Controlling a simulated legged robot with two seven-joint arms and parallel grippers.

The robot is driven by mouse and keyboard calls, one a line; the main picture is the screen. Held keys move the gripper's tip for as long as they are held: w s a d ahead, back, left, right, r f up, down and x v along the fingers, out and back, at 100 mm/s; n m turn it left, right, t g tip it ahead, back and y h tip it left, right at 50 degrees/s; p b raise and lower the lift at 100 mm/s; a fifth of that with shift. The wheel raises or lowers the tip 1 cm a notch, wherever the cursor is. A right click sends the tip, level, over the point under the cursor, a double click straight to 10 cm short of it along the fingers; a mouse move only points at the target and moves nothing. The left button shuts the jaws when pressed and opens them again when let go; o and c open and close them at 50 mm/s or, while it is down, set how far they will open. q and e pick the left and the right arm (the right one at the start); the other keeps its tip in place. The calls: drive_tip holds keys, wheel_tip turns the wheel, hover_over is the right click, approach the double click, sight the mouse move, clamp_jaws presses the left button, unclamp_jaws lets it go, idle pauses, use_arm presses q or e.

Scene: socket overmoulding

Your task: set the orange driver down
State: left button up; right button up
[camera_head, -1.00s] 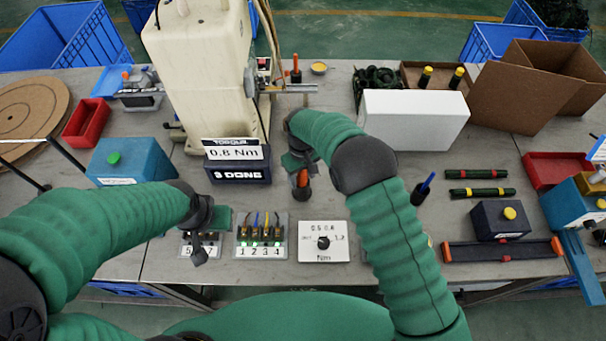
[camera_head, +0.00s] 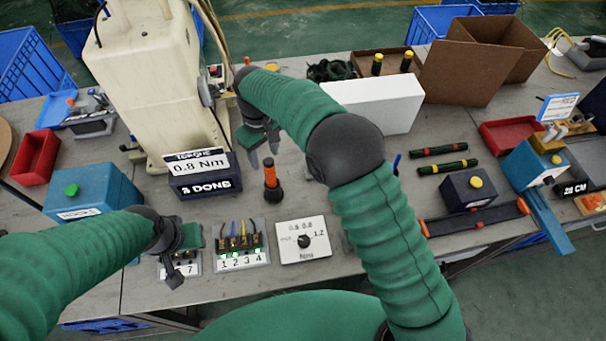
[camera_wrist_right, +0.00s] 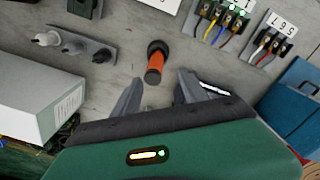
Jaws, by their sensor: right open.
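The orange driver (camera_head: 271,178) stands upright on the grey table, its lower end dark. It also shows in the right wrist view (camera_wrist_right: 155,67), just beyond the fingertips. My right gripper (camera_head: 263,150) is open and empty, behind and slightly above the driver in the head view. In the right wrist view its two fingers (camera_wrist_right: 158,88) are spread, with bare table between them. They appear clear of the driver. My left gripper (camera_head: 176,268) is over the small numbered block at the table's front left; its jaws are too dark to read.
A connector block numbered 1 to 4 (camera_head: 240,259) and a white torque dial box (camera_head: 304,241) lie in front of the driver. The cream machine with its 0.8 Nm sign (camera_head: 199,164) stands to the left. A white box (camera_head: 385,110) is behind right.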

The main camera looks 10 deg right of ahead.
drive_tip(key=shift+d+r, duration=0.1)
drive_tip(key=shift+d, duration=0.25)
use_arm(q)
drive_tip(key=shift+d, duration=0.3)
use_arm(e)
drive_tip(key=s+d+m+t, duration=0.2)
drive_tip(key=s+d+m, duration=0.4)
drive_tip(key=s+d, duration=1.3)
drive_tip(key=s, duration=0.3)
drive_tip(key=shift+d+r+m+t, duration=0.3)
drive_tip(key=shift+d+m, duration=0.05)
drive_tip(key=shift+m, duration=0.05)
use_arm(q)
drive_tip(key=shift+d, duration=0.1)
use_arm(e)
drive_tip(key=shift+w, duration=0.1)
